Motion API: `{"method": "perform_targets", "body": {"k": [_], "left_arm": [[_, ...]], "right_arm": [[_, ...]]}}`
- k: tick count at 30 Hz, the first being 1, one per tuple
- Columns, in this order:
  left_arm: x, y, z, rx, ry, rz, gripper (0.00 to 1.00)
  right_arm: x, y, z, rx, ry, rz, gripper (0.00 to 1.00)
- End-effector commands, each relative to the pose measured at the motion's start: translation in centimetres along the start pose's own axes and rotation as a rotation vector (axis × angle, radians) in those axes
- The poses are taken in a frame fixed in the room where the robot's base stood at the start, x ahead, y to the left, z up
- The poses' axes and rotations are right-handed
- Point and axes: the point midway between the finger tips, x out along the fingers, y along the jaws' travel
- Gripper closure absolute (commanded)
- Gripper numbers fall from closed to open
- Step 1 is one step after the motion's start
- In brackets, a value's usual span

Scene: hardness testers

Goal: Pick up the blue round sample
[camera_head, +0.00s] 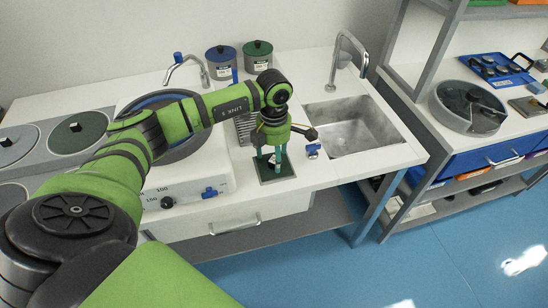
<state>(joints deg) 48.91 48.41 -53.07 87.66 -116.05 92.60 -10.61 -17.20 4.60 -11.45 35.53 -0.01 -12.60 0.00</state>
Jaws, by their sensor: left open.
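My left arm reaches in from the left across the bench. My left gripper (270,165) points down over a dark square plate (288,171) near the front edge of the white bench. Its teal fingers are apart, one on each side of a small dark-and-white shape on the plate. I cannot tell whether that shape is the blue round sample, as the gripper hides much of it. A small blue object (313,151) stands on the bench just right of the gripper. My right gripper is not in view.
A sink (352,128) with a tall tap is at right. A polishing machine (197,181) is at left behind my arm. A blue-lidded pot (221,62) and a green-lidded pot (258,57) stand at the back. A blue tray (497,68) lies on the right-hand bench.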

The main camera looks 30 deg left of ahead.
Motion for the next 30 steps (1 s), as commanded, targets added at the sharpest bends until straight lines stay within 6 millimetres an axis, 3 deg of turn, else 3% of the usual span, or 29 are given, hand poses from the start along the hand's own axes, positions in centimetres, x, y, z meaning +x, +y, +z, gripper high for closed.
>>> {"method": "perform_targets", "body": {"k": [4,11,15,16,30], "left_arm": [[1.25,-0.02,0.05,0.001,-0.001,0.000,0.35],[1.41,0.00,0.09,0.001,-0.003,0.001,0.35],[1.39,0.00,0.09,0.001,-0.003,0.000,0.91],[1.40,0.00,0.09,0.001,-0.003,0.000,1.00],[0.98,0.05,0.12,0.001,-0.004,0.001,1.00]], "right_arm": [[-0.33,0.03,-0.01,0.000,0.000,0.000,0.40],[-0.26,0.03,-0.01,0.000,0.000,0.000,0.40],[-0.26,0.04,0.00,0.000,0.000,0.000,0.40],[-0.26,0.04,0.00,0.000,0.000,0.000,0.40],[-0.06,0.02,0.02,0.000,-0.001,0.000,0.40]]}}
